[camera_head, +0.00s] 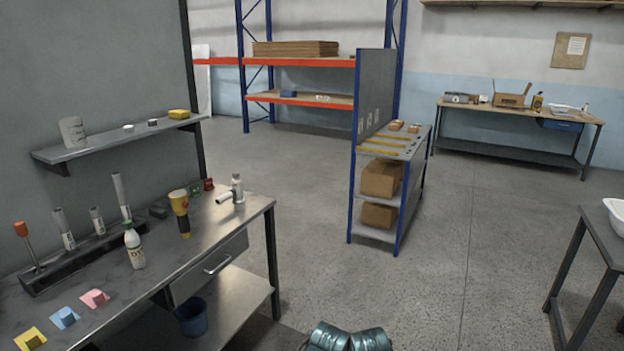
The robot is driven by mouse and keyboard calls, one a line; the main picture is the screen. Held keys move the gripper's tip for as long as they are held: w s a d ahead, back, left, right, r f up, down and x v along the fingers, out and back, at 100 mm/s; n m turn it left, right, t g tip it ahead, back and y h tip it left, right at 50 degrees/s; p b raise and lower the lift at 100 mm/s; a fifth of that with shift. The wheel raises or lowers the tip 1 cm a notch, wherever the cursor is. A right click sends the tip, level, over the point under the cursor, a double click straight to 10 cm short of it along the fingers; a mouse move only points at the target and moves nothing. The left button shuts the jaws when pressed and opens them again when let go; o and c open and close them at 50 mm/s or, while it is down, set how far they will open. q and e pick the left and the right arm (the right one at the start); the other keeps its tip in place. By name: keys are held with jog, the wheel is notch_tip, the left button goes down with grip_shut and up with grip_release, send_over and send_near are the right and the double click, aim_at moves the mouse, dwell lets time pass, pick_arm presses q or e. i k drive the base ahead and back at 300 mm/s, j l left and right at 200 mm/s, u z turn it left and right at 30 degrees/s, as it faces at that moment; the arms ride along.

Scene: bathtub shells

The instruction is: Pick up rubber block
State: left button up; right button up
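I cannot tell for sure which thing is the rubber block. Small blocks sit on the metal workbench (100,300) at left: a dark grey block (158,211), a green one (195,192) and a red one (208,184) towards its back. Small yellow (30,338), blue (66,317) and pink (95,298) pieces lie at the bench's near left, each with a raised block on a flat sheet. Two teal parts at the bottom centre seem to be mine. No gripper fingers are visible, so both grippers are out of view.
A white bottle (134,246), a yellow-topped tool (180,212) and a metal canister (238,188) stand on the bench. A wall shelf (110,142) hangs above. A blue-framed rack (398,190) stands mid-room. A table with a white tub (616,216) is at right. Open floor lies between.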

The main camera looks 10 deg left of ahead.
aim_at(156, 212)
jog(key=i+u, duration=0.1)
jog(key=i, duration=0.45)
jog(key=i+l+u, duration=0.1)
jog(key=i, duration=0.4)
jog(key=i+l+u, duration=0.1)
jog(key=i, duration=0.45)
jog(key=i+l+u, duration=0.3)
jog(key=i+u, duration=0.2)
jog(key=i+l+u, duration=0.5)
jog(key=i, duration=0.1)
